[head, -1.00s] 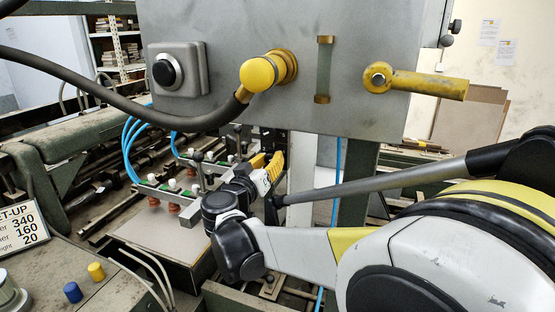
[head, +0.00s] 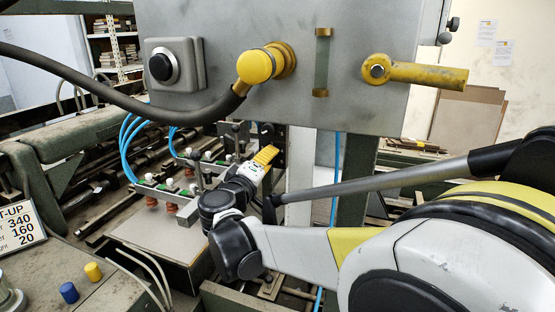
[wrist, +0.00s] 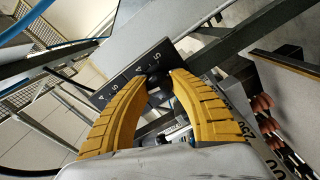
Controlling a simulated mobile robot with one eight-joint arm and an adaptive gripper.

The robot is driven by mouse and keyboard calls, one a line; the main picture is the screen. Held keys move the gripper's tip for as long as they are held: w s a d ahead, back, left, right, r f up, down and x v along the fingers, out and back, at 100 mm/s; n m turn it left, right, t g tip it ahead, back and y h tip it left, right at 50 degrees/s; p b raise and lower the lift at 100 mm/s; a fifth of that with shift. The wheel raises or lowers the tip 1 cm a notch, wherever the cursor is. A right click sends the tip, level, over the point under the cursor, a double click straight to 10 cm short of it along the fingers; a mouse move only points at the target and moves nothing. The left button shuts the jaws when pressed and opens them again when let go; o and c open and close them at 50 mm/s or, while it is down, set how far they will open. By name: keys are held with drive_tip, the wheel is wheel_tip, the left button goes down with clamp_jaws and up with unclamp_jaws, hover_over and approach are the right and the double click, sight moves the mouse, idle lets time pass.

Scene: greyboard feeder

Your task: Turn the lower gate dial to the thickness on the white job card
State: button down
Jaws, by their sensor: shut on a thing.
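My gripper (wrist: 158,78) is shut on a small black knob (wrist: 158,88), with its two curved yellow fingers on either side of it. The knob sits at a dark dial plate (wrist: 118,86) with white marks; I can make out 4 and 5 on it, but no clear pointer. In the head view my gripper (head: 268,152) reaches behind the hanging grey box, and the knob is hidden.
The grey control box (head: 220,60) hangs above my wrist, with a yellow lever (head: 425,75) and a thick cable (head: 90,98). Suction cups with blue hoses (head: 132,140) stand left of my gripper. A greyboard stack (head: 160,238) lies below them.

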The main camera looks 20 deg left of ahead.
drive_tip(key=n, duration=0.4)
drive_tip(key=shift+n, duration=1.8)
drive_tip(key=c, duration=1.1)
unclamp_jaws()
drive_tip(key=shift+c, duration=0.2)
drive_tip(key=s+a, duration=0.1)
drive_tip(key=s, duration=1.1)
